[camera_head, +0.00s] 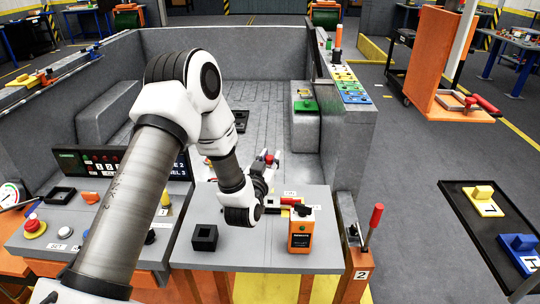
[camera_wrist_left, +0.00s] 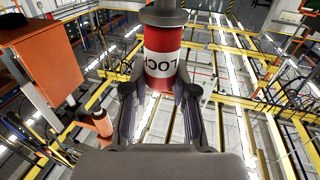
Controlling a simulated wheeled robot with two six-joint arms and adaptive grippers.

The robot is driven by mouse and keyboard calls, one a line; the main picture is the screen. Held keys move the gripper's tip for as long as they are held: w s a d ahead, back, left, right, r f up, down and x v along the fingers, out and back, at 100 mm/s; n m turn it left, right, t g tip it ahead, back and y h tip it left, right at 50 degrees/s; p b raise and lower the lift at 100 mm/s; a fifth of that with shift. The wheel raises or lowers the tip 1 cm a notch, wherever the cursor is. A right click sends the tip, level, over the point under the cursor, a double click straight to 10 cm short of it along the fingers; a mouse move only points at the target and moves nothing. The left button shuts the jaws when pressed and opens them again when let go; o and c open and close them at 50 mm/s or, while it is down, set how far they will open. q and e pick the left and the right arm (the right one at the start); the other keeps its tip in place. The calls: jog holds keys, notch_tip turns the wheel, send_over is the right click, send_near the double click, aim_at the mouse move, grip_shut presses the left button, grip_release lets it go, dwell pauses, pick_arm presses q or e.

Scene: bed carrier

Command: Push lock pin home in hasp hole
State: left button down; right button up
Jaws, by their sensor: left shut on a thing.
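My left gripper (camera_head: 268,172) reaches over the grey control table in the head view, its arm coming in from the left. In the left wrist view the gripper (camera_wrist_left: 166,100) is shut on the lock pin (camera_wrist_left: 162,60), a red cylinder with a white band lettered "LOC". The pin's dark grey top sticks up beyond the fingers. In the head view only a small red part of the pin (camera_head: 268,158) shows at the fingers. I cannot make out the hasp hole in either view, so I cannot tell how the pin sits relative to it. My right gripper is not in view.
The grey table (camera_head: 258,257) carries an orange box (camera_head: 301,235) with a black top and a black square socket (camera_head: 204,238). A red-handled lever (camera_head: 373,224) stands at its right. A button console (camera_head: 80,230) is at left.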

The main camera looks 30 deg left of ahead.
pick_arm(q)
jog(key=shift+w+f, duration=0.2)
jog(key=shift+f, duration=0.05)
jog(key=shift+f+b, duration=0.35)
jog(key=shift+b, duration=0.05)
notch_tip(320, 180, down, 4)
jog(key=b, duration=0.3)
jog(key=shift+s, duration=0.1)
jog(key=shift+f+b, duration=0.45)
jog(key=shift+b, duration=0.1)
jog(key=shift+r, duration=0.15)
jog(key=shift+f+b, duration=1.2)
jog(key=shift+f, duration=0.3)
jog(key=shift+r, duration=0.15)
